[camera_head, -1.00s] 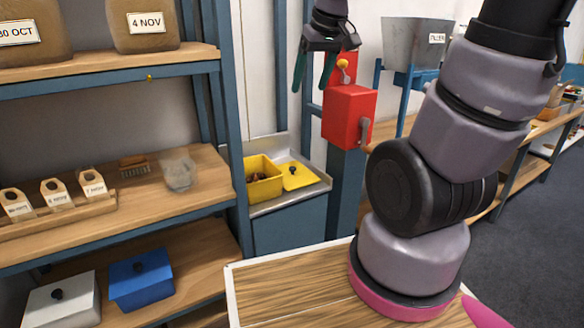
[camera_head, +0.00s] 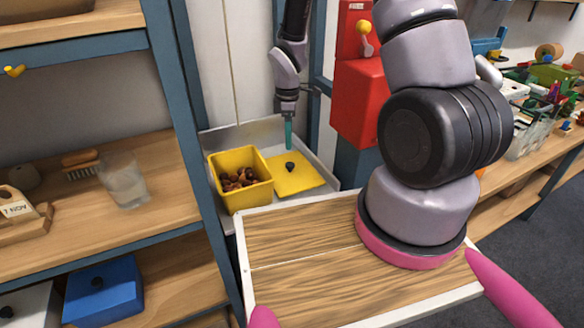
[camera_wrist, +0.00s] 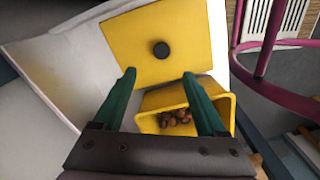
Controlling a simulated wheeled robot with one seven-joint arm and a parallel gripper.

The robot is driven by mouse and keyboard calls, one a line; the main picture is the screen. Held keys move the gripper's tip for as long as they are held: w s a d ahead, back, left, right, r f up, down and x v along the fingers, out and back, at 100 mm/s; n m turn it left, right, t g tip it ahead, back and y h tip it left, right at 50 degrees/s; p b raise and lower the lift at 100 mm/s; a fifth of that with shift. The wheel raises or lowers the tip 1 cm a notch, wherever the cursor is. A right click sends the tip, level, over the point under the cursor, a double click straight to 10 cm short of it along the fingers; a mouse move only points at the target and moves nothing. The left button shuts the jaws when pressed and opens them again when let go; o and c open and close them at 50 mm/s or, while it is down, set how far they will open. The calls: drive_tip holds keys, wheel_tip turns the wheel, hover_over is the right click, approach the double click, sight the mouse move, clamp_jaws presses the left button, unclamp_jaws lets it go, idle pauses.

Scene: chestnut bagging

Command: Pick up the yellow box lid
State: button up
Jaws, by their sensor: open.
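The yellow box lid (camera_head: 298,178) is a flat square with a dark round knob (camera_head: 290,167). It lies on the pale tray-like counter, just right of the open yellow box (camera_head: 240,184), which holds brown chestnuts. My gripper (camera_head: 288,134) is above the lid's back part, pointing down; its fingers show nearly edge-on there. In the wrist view the green fingers (camera_wrist: 157,88) are apart and empty, with the lid (camera_wrist: 140,42) and its knob (camera_wrist: 160,49) beyond them. The yellow box (camera_wrist: 152,102) is partly hidden behind the right finger.
My wooden deck (camera_head: 300,245) is in front of the counter. A red machine (camera_head: 358,100) with a handle stands right of the lid. A shelf unit (camera_head: 182,120) stands left, with a glass jar (camera_head: 124,182) and a blue lidded box (camera_head: 104,288). The counter has a raised rim (camera_head: 240,134).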

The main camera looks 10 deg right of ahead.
sight(290, 164)
drive_tip(key=f, duration=0.9)
drive_tip(key=shift+s+d+f, duration=0.15)
drive_tip(key=shift+d+f, duration=0.1)
drive_tip(key=shift+f, duration=0.1)
clamp_jaws()
